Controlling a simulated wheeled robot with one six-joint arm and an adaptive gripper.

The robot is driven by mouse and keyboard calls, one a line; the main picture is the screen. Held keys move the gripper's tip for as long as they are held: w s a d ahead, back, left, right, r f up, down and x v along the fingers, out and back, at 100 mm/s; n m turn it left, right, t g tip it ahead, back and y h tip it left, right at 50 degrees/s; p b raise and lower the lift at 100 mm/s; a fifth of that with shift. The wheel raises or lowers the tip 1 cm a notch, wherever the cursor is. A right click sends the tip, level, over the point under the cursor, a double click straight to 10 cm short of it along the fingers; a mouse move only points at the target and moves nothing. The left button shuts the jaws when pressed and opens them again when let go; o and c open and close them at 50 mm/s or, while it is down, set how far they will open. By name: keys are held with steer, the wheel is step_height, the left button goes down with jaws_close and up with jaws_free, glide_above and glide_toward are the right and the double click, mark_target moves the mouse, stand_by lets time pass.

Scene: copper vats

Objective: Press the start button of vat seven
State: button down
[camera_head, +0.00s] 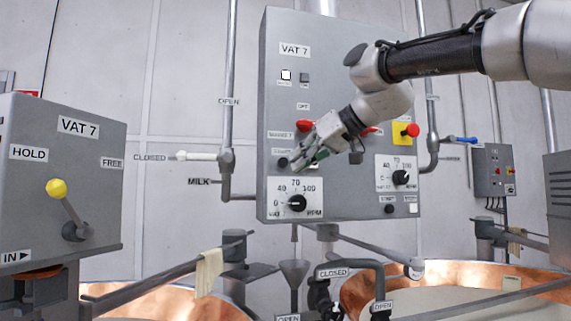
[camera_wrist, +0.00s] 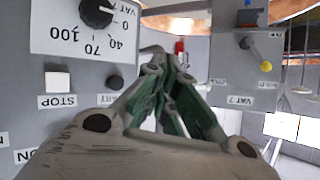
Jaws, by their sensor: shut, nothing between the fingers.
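A grey control panel (camera_head: 335,55) labelled VAT 7 hangs on the wall in the head view. On its lower left, above a dial marked VAT (camera_head: 297,203), a dark round start button (camera_head: 282,163) sits under a partly covered START label. My gripper (camera_head: 297,163) is shut and empty, just right of this button. The wrist view is upside down. There the dark start button (camera_wrist: 115,83) lies beside a white square stop button (camera_wrist: 57,81). My fingertips (camera_wrist: 160,60) show to the right of the start button, apart from it in the picture; their depth gap is unclear.
A second START label with a black button (camera_head: 389,209) is at the panel's lower right, under another dial (camera_head: 400,177). A red-on-yellow button (camera_head: 410,131) is above that. A grey VAT 7 box (camera_head: 100,155) with a yellow-knobbed lever stands left. Pipes and copper vats (camera_head: 170,303) are below.

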steer(key=shift+w, duration=0.1)
steer(key=w+a, duration=0.2)
steer(key=w, duration=0.6)
steer(key=shift+a, duration=0.2)
steer(key=shift+w, duration=0.2)
stand_by(1.2)
steer(key=shift+w+a, duration=0.15)
steer(key=shift+w, duration=0.15)
steer(key=shift+w+a, duration=0.1)
steer(key=shift+w, duration=0.4)
stand_by(0.6)
stand_by(0.4)
steer(key=shift+s+d, duration=0.2)
steer(key=shift+s, duration=0.7)
steer(key=shift+s+d, duration=0.25)
steer(key=shift+s, duration=0.55)
steer(key=shift+s+d, duration=0.2)
steer(key=shift+s, duration=0.6)
steer(key=shift+s+d, duration=0.25)
steer(key=shift+s, duration=0.55)
